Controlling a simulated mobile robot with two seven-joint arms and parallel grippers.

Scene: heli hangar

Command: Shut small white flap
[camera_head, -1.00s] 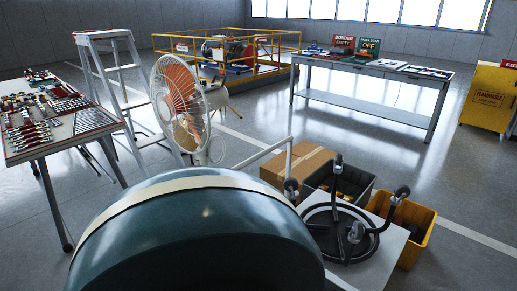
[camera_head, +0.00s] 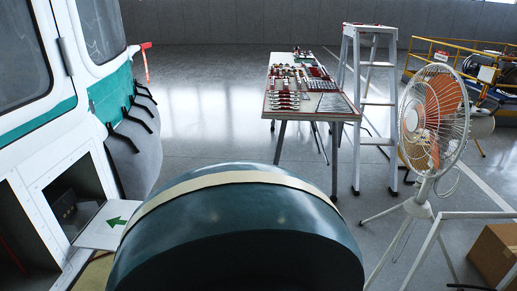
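The flap's right end is close to or behind the dark teal rounded body in front, so that end may be partly hidden. Neither of my grippers shows in this view.
Another dark opening (camera_head: 20,235) lies left of the flap. A tool table (camera_head: 345,112), a stepladder (camera_head: 358,120), a standing fan (camera_head: 433,125) and a cardboard box (camera_head: 493,252) stand to the right. The floor between helicopter and table is clear.

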